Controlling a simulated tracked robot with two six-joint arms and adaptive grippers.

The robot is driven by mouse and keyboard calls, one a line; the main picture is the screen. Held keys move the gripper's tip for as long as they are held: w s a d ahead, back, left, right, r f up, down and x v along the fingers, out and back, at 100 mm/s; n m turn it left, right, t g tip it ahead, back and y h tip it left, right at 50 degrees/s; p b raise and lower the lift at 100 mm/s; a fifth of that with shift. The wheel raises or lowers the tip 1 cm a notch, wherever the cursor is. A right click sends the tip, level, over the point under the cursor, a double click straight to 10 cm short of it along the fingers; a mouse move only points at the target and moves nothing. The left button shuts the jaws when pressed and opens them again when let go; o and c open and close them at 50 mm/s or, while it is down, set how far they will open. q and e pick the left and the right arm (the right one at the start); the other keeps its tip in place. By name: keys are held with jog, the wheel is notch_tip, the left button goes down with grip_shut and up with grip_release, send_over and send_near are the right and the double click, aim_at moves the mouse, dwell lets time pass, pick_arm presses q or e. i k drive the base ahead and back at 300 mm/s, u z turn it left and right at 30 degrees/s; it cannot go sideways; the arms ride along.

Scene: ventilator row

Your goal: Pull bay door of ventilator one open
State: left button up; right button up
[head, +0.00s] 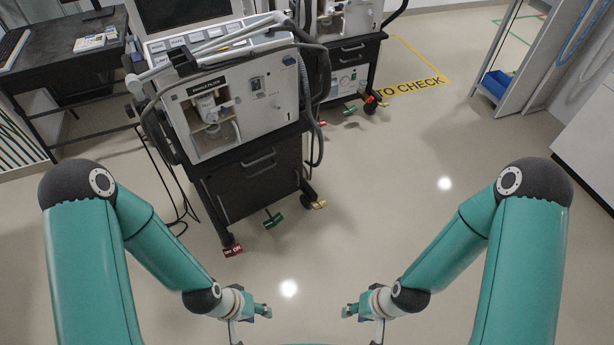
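Ventilator one (235,100), marked with a "1" on its front panel, stands on a dark wheeled cart left of centre. Its bay (214,112) is a recess in the front panel under a black label, and pale parts show inside it. I cannot tell whether a clear door covers the bay. My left gripper (252,320) is low in the head view, in front of the cart and well apart from the bay. My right gripper (362,320) is at the same height to its right. Both look open and empty, with their lower parts near the picture's bottom edge.
Grey hoses hang over ventilator one's top and right side. Its cart (250,185) has a red (232,250) and a green pedal (272,218). A second ventilator cart (352,55) stands behind. A dark desk (60,50) is at the left. The floor at the right is clear.

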aim_at(237, 202)
jog(key=u, duration=0.05)
jog(key=i, duration=1.25)
jog(key=u, duration=0.05)
